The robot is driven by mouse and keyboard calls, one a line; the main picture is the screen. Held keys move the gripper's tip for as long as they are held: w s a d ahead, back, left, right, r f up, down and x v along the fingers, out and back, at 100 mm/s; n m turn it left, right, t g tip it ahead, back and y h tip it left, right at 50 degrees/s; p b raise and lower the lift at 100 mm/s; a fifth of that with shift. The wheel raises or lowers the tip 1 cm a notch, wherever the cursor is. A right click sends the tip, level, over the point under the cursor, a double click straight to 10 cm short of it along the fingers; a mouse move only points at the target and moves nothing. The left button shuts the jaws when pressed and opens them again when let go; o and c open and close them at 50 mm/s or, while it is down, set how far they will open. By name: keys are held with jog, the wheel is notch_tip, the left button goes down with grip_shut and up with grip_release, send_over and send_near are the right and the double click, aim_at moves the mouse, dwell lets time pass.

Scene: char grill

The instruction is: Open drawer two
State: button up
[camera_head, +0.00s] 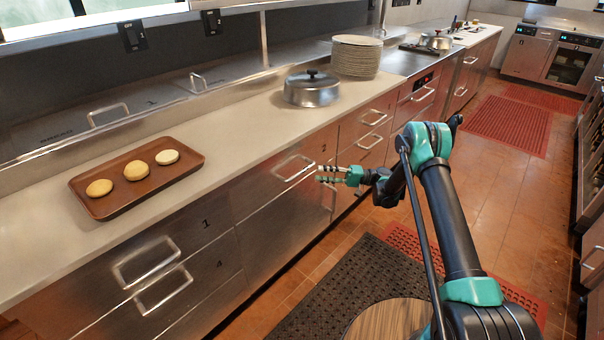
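The drawer whose handle (293,168) sits in the middle of the counter front is shut. A small mark by its upper right corner, too small to read surely, may be a 2. My gripper (322,174) is in front of the steel cabinet front, just right of that handle, with its fingers pointing left. The two striped fingers stand apart with nothing seen between them. The gripper looks clear of the handle, though the depth gap is hard to judge. Drawer 1 (185,243) and drawer 4 (205,292) at the lower left are shut.
A brown tray (103,211) with three round buns or patties lies on the counter (235,137). A lidded pan (312,90) and a plate stack (357,57) stand farther along. A dark floor mat (325,290) and open tiled floor lie in front of the drawers.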

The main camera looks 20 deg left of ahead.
aim_at(302, 172)
jog(key=x, duration=0.8)
jog(key=shift+s+a, duration=0.15)
jog(key=shift+a, duration=0.15)
jog(key=shift+c, duration=0.4)
grip_shut()
